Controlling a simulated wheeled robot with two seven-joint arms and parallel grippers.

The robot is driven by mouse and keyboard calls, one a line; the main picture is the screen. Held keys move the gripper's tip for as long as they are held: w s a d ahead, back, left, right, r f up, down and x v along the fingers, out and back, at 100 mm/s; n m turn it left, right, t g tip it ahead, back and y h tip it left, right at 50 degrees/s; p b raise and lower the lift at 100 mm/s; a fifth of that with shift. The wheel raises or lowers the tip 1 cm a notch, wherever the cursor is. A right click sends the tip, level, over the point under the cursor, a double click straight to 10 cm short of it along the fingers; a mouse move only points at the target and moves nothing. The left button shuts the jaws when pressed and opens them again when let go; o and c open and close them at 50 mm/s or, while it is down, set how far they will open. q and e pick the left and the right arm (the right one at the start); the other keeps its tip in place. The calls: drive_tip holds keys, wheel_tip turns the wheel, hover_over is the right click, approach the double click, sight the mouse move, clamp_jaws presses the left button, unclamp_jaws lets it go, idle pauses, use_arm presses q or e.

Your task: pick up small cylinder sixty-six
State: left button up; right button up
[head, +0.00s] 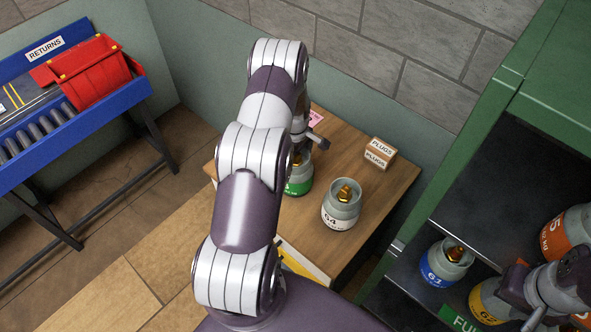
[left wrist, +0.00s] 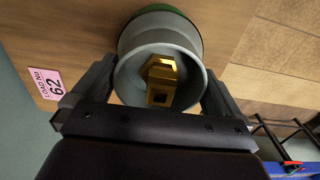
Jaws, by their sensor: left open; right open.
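A small grey cylinder with a green band (head: 299,184) stands on the wooden table, partly hidden behind my left arm; its number cannot be read. In the left wrist view its round grey collar (left wrist: 133,88) surrounds a brass valve (left wrist: 162,80). My left gripper (head: 302,146) is at the top of this cylinder. In the left wrist view the open fingers (left wrist: 155,88) stand on either side of the collar; contact cannot be told. My right gripper (head: 540,308) is at the lower right by the green shelf, its jaws hardly visible.
A cylinder marked 64 (head: 341,207) stands close by on the table (head: 385,200), with a PLUGS box (head: 379,153) behind it. The green shelf (head: 470,135) holds a blue cylinder 61 (head: 434,268), yellow 62 (head: 487,300) and an orange one (head: 562,232). A red bin (head: 97,80) sits on the RETURNS conveyor.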

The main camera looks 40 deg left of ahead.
use_arm(q)
drive_tip(key=c, duration=1.5)
drive_tip(key=shift+w+r, duration=0.1)
drive_tip(key=shift+c, duration=1.1)
